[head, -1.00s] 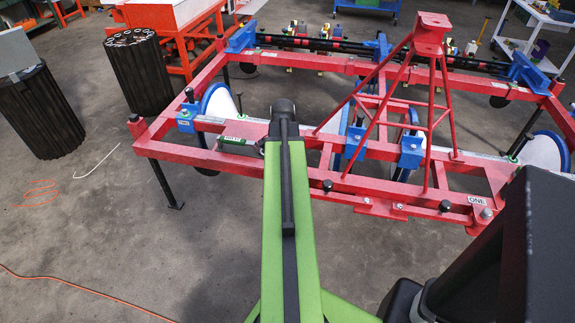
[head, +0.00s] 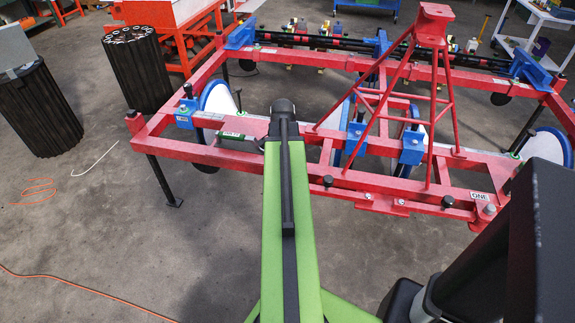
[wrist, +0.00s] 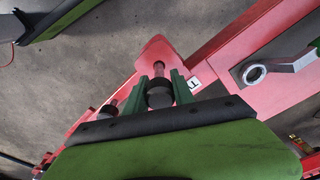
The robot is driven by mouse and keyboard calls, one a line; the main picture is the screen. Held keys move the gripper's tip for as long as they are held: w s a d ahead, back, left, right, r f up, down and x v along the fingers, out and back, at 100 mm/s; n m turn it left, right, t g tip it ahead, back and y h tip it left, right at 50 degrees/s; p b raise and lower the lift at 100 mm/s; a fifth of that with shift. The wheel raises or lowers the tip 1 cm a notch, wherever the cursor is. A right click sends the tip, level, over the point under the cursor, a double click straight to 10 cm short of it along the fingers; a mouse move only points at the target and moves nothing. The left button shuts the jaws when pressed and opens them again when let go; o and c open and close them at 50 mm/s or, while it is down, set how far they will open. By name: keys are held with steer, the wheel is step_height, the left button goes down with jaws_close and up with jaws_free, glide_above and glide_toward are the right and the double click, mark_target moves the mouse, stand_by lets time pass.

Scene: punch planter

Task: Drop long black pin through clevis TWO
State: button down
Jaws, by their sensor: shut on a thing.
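In the wrist view my gripper (wrist: 162,92) has its two green fingers closed on either side of a black pin head (wrist: 159,95), taken to be the long black pin. I cannot tell whether the shaft is in a hole. A white label (wrist: 194,83), partly hidden and showing a "T", sits right of the fingers. In the head view my green arm hides the gripper and pin. The label ONE (head: 481,196) is at the frame's front right.
A red planter frame (head: 190,152) with blue brackets and white discs fills the middle. A red tripod stand (head: 431,100) rises from it. Another black-headed pin (wrist: 107,111) is left of my gripper in the wrist view. Black ribbed bins (head: 138,75) stand left. Floor at front left is mostly clear.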

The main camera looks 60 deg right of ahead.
steer(key=shift+f+b, duration=1.65)
steer(key=shift+f, duration=0.15)
steer(key=c, duration=1)
jaws_free()
steer(key=shift+r, duration=0.15)
step_height(320, 180, up, 17)
steer(key=a+p, duration=0.1)
steer(key=p, duration=1.6)
steer(key=shift+w+a, duration=0.15)
steer(key=shift+a, duration=0.05)
